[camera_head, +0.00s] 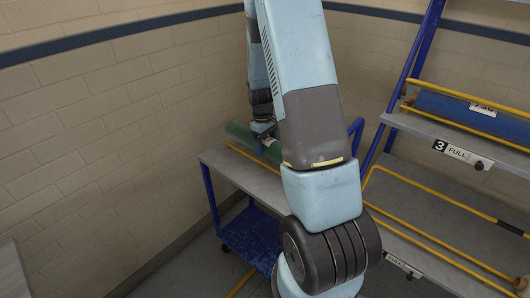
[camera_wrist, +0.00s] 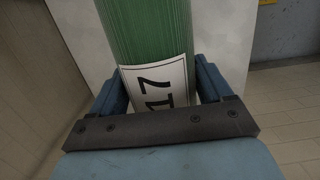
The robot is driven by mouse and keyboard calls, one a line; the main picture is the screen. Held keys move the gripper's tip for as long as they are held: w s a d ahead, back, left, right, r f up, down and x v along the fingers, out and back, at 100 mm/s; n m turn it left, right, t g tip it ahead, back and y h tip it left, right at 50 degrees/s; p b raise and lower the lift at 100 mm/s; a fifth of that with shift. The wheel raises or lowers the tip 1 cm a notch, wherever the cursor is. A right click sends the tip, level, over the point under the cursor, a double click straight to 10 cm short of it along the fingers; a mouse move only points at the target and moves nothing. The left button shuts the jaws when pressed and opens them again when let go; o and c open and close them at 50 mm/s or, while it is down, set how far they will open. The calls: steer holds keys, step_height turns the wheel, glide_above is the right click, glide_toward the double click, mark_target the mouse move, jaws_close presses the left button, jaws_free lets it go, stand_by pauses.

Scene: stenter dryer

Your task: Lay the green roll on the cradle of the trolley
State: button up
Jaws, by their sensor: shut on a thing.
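The green roll (camera_head: 240,131) is at the far end of my arm in the head view, over the grey top of the blue-framed trolley (camera_head: 222,166). In the wrist view the green roll (camera_wrist: 148,30) lies between my jaws and carries a white label reading 17. My gripper (camera_head: 263,130) is shut on it; its blue fingers also flank the roll in the wrist view (camera_wrist: 160,92). A yellow rail runs along the trolley top beside the roll. My arm hides part of the trolley and the roll's right part. Whether the roll touches the trolley I cannot tell.
A blue-framed rack (camera_head: 408,75) stands at the right, with a blue roll (camera_head: 468,114) on its upper shelf, marked 3 FULL. Its lower shelf (camera_head: 440,215) has yellow rails and shows no roll. A brick wall (camera_head: 110,120) closes the left and back.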

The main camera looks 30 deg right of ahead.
steer(key=shift+w+f, duration=0.2)
steer(key=shift+f, duration=1.6)
steer(key=o, duration=1.5)
steer(key=shift+r, duration=0.1)
